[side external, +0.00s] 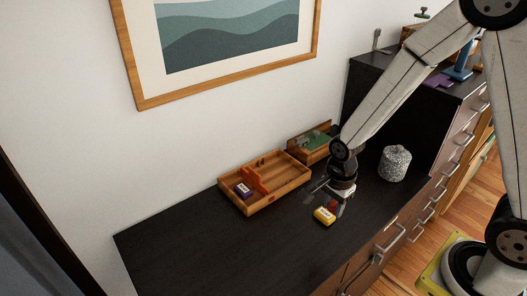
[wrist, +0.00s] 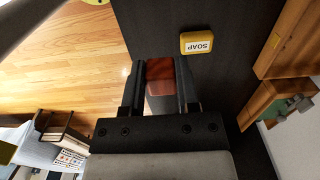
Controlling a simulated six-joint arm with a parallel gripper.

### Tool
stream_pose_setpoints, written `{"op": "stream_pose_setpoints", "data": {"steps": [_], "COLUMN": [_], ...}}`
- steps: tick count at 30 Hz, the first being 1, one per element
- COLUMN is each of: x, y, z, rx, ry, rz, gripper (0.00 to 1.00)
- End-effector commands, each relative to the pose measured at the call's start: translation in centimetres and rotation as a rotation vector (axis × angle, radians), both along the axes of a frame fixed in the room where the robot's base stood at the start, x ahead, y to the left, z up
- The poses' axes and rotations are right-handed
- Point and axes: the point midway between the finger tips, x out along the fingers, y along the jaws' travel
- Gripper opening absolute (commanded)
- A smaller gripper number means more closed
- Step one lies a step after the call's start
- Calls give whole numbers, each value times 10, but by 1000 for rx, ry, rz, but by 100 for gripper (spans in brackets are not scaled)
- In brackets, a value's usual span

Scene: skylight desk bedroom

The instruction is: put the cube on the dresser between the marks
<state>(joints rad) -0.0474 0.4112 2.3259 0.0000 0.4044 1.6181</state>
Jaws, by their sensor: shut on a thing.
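A reddish-brown cube (wrist: 160,70) sits between the two fingers of my gripper (wrist: 160,78) in the wrist view. My gripper is shut on it. In the side view my gripper (side external: 332,204) hangs over the dark dresser top (side external: 220,245), close to the yellow soap; the cube is mostly hidden there by the fingers. The height of the cube above the dresser is hard to tell. I cannot make out the marks with certainty in either view.
A yellow soap box (side external: 324,215) lies beside my gripper. A wooden tray (side external: 292,186) with a purple box (side external: 243,190) stands near the wall, with another wooden box (side external: 311,148) behind. A speckled jar (side external: 394,163) stands to the right. The dresser's front left is clear.

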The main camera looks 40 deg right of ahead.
Motion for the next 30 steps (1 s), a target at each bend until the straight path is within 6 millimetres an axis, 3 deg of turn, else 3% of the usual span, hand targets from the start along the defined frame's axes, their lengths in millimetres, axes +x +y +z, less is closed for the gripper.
{"op": "stream_pose_setpoints", "data": {"steps": [11,24,30], "x": [15,88,112], "y": [-1,-10,-14], "z": [1,6,8], "rx": [0,1,1], "ry": [0,-1,0], "rz": [-1,-1,-1], "gripper": [0,0,0]}}
